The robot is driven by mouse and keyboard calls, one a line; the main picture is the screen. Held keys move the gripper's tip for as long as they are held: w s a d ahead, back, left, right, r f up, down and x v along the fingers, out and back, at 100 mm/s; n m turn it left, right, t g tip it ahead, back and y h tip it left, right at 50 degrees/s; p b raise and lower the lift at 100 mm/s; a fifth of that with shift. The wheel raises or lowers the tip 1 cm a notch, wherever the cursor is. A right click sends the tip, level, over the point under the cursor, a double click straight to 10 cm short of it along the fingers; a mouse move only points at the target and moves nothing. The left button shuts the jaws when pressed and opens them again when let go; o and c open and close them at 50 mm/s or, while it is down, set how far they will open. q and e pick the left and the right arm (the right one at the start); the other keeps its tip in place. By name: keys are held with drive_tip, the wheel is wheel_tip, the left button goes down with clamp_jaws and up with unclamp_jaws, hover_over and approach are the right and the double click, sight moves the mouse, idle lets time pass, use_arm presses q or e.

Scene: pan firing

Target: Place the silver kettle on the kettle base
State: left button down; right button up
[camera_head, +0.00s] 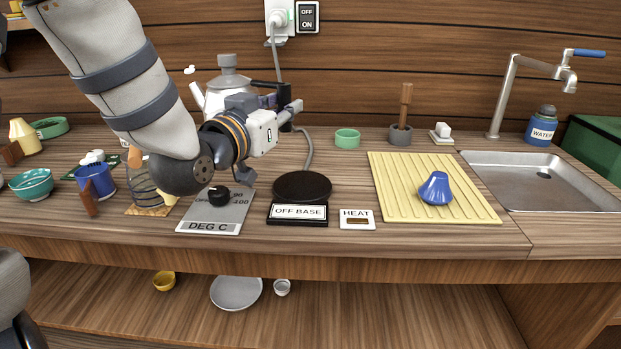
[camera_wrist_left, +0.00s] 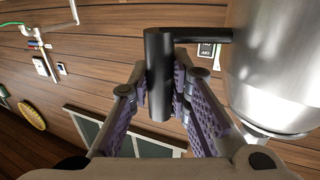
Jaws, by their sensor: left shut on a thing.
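The silver kettle (camera_head: 227,82) is behind my left gripper in the head view, with its lid up and its spout toward the left. Its lower part is hidden by my gripper and arm, so I cannot tell its height above the counter. My left gripper (camera_head: 290,108) is shut on the kettle's black handle. In the left wrist view the black handle (camera_wrist_left: 158,75) lies between the fingers, and the kettle body (camera_wrist_left: 275,70) fills the right side. The kettle base (camera_head: 302,186) is a black disc with an "OFF BASE" label, bare, in front of the gripper. My right gripper is not in view.
A "DEG C" dial panel (camera_head: 215,212) is left of the base, and a "HEAT" switch (camera_head: 357,219) is right of it. A grey cord (camera_head: 309,150) runs behind the base. A yellow board (camera_head: 396,192) holds a blue object (camera_head: 436,189). A green bowl (camera_head: 347,138) stands behind.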

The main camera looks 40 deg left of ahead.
use_arm(q)
drive_tip(key=w+d+f+b, duration=0.2)
drive_tip(key=w+d+f, duration=0.4)
drive_tip(key=w+f, duration=0.6)
drive_tip(key=shift+w+d+f, duration=0.15)
drive_tip(key=shift+f, duration=0.2)
drive_tip(key=c, duration=1.9)
unclamp_jaws()
drive_tip(key=shift+f, duration=0.25)
drive_tip(key=o, duration=0.4)
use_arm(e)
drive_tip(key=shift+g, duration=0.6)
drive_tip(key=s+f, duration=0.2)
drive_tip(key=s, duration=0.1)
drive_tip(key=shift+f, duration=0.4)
